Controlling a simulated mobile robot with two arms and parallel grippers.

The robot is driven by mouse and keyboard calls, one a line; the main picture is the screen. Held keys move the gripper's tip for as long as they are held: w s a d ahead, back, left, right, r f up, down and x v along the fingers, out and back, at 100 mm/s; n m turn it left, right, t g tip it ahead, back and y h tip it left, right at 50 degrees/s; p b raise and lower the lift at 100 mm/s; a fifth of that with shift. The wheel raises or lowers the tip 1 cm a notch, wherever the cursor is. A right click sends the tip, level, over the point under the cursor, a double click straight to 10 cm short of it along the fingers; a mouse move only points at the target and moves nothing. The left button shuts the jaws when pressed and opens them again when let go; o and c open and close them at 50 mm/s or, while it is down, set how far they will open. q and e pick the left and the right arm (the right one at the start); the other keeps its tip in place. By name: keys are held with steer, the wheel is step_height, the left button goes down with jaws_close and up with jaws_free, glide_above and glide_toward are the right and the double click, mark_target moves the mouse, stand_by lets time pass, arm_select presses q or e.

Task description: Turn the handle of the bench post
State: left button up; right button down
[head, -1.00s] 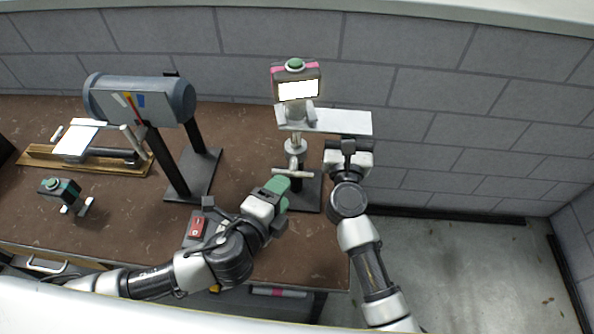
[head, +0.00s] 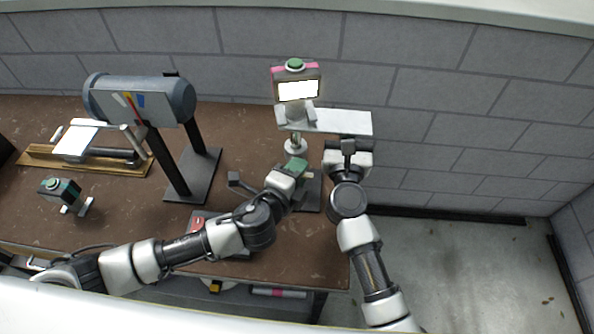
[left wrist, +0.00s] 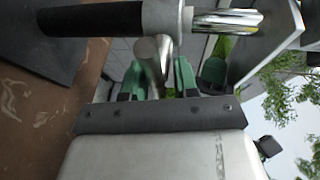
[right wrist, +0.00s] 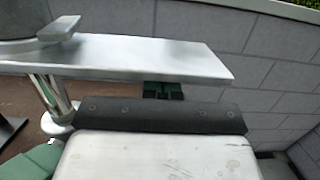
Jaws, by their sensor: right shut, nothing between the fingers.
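The bench post stands near the bench's right end, with a chrome upper part (head: 294,147), a silver side plate (head: 345,122) and a lit display (head: 298,90) on top. In the left wrist view its handle (left wrist: 153,58) sticks out from a grey collar (left wrist: 163,15) towards my left gripper (left wrist: 158,78). My left gripper's green fingers are apart, one on each side of the handle; contact cannot be told. In the head view my left gripper (head: 295,166) hides the handle. My right gripper (right wrist: 162,90) is shut and empty, close to the side plate (right wrist: 150,60) in the right wrist view.
A grey cylinder on a stand (head: 140,100) is left of the post. Further left are a wooden board with a device (head: 85,165) and a small green-topped device (head: 60,190). A red switch box (head: 197,222) lies partly behind my left arm. A block wall is behind.

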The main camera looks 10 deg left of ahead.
arm_select(q)
steer(key=c, duration=0.3)
steer(key=m+y, duration=0.1)
steer(key=m, duration=0.1)
steer(key=shift+f+m+g+y, duration=0.1)
steer(key=shift+m+g+y, duration=0.2)
steer(key=m+y, duration=0.1)
steer(key=m, duration=0.1)
steer(key=shift+f+m+g+y, duration=0.15)
steer(key=shift+m+g+y, duration=0.15)
steer(key=m+y, duration=0.2)
steer(key=shift+a+f+m, duration=0.1)
steer(key=shift+f+m, duration=0.1)
steer(key=shift+m, duration=0.2)
steer(key=m+y, duration=0.2)
steer(key=shift+a+f+m+y, duration=0.15)
steer(key=shift+m+y, duration=0.15)
steer(key=shift+m, duration=0.1)
steer(key=shift+s, duration=0.1)
